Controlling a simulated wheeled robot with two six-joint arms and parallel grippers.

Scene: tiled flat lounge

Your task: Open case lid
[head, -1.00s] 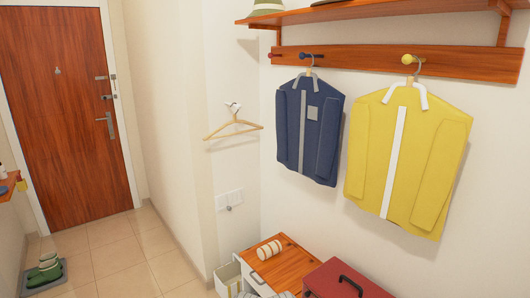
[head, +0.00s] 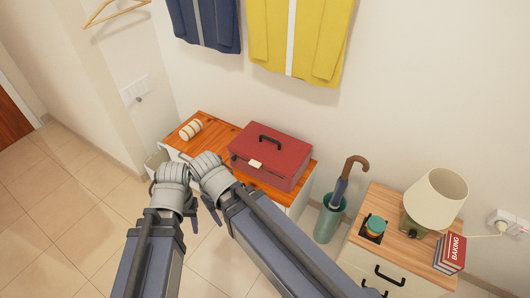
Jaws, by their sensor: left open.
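The red case (head: 272,153) sits on the right part of a wooden-topped bench (head: 225,133). Its lid is down, with a black handle (head: 270,139) on top and a small pale tag (head: 256,163) near its front edge. My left gripper (head: 183,212) is open and empty, in front of the bench and left of the case. My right gripper (head: 211,195) is close beside it, nearer the case; its fingers are mostly hidden behind its own wrist, so its opening is unclear. Neither gripper visibly touches the case.
A striped roll (head: 190,129) lies on the bench's left end. A green stand (head: 328,220) with an umbrella is right of the bench. Further right, a cabinet (head: 395,205) bears a lamp (head: 436,198), a jar and books (head: 450,254). Jackets hang above. Floor at left is clear.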

